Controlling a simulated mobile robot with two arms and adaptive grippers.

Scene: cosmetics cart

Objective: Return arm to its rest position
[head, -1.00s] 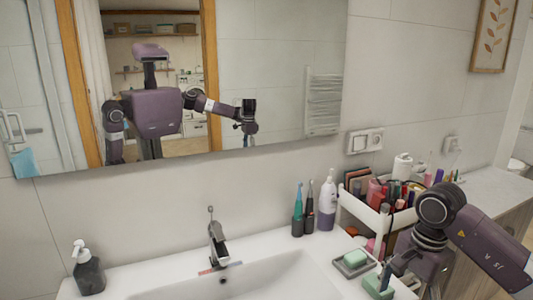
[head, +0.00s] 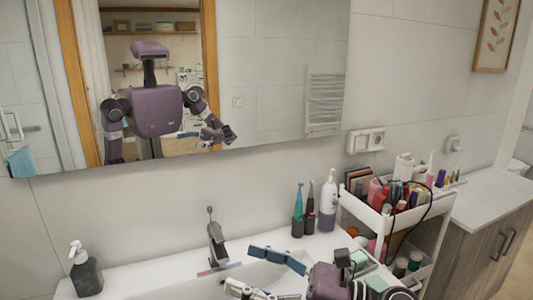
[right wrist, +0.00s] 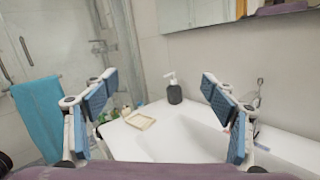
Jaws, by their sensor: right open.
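My right gripper (head: 263,275) is over the right part of the sink, its blue-padded fingers spread and pointing left. In the right wrist view the same gripper (right wrist: 160,98) shows its two fingers wide apart with nothing between them. The right arm enters from the bottom right of the head view, and its forearm is cut off by the lower edge. The mirror (head: 270,70) reflects my body and the bent right arm. My left gripper does not show; only the upper left arm appears in the reflection.
The white sink (head: 130,275) has a tap (head: 216,240) and a dark soap bottle (head: 86,270). Toothbrushes (head: 298,210) and a white bottle (head: 328,200) stand near the wall. A cosmetics cart (head: 368,215) is at right, beside a wooden cabinet (head: 480,245).

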